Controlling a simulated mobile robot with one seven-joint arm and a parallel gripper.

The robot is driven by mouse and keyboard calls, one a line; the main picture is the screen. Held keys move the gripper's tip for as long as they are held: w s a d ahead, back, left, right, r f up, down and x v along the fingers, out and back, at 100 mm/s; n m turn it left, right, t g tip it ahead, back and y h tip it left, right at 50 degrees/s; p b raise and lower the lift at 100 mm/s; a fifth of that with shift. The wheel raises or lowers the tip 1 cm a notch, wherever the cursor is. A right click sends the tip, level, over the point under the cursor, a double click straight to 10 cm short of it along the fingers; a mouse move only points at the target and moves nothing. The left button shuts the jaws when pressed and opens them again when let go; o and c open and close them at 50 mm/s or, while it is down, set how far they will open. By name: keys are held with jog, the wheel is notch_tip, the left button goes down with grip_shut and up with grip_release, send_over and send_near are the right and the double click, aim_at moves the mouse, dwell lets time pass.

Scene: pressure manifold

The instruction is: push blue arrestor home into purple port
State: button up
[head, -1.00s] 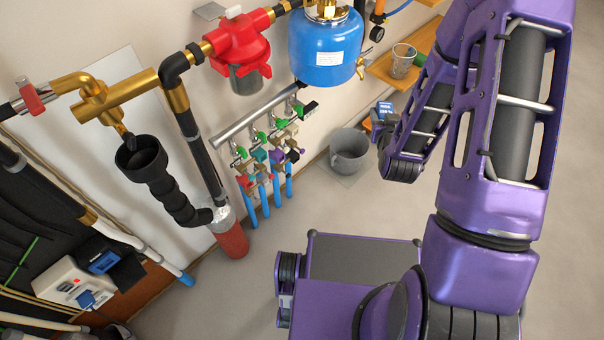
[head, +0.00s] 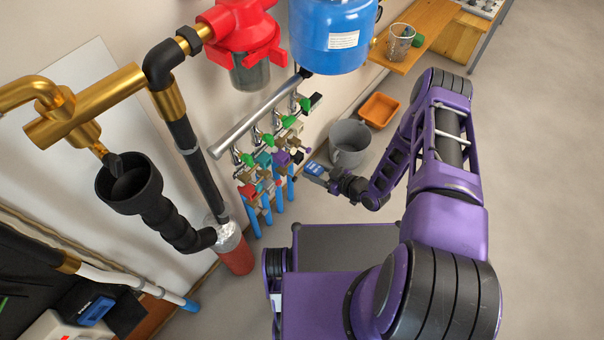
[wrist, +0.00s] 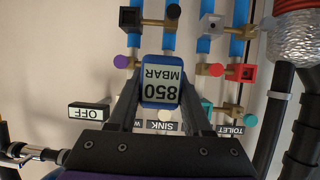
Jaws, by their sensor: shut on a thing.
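My gripper (wrist: 160,108) is shut on the blue arrestor (wrist: 161,87), a small blue block with a pale face reading "850 MBAR", upside down in the wrist view. In the head view the blue arrestor (head: 314,168) is right of the manifold's row of coloured ports, with my gripper (head: 326,177) behind it. The purple port (head: 282,158) is among these ports in the head view, left of the arrestor, with a visible gap between them in the picture. In the wrist view a purple knob (wrist: 120,61) shows left of the arrestor; the port's mouth is not clearly visible there.
A red port (wrist: 215,72) and a grey port (wrist: 212,26) lie right of the arrestor in the wrist view, with a black port (wrist: 130,17) above left. Open floor lies to the right.

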aim_at(304, 170)
jog(key=shift+s+a+f+n+g, duration=0.15)
jog(key=shift+s+a+f, duration=0.1)
jog(key=shift+f, duration=0.25)
jog(key=shift+s+a+f+n+g, duration=0.15)
jog(key=shift+a+f, duration=0.1)
jog(key=shift+f, duration=0.25)
jog(key=shift+w+a, duration=0.1)
jog(key=shift+w+a, duration=0.85)
jog(key=shift+a, duration=0.25)
jog(key=shift+w+a, duration=0.85)
jog(key=shift+a, duration=0.25)
jog(key=shift+w+a, duration=0.25)
jog(key=shift+a, duration=0.05)
jog(key=o, duration=1.3)
jog(key=shift+o, duration=0.2)
jog(key=shift+d+r, duration=0.1)
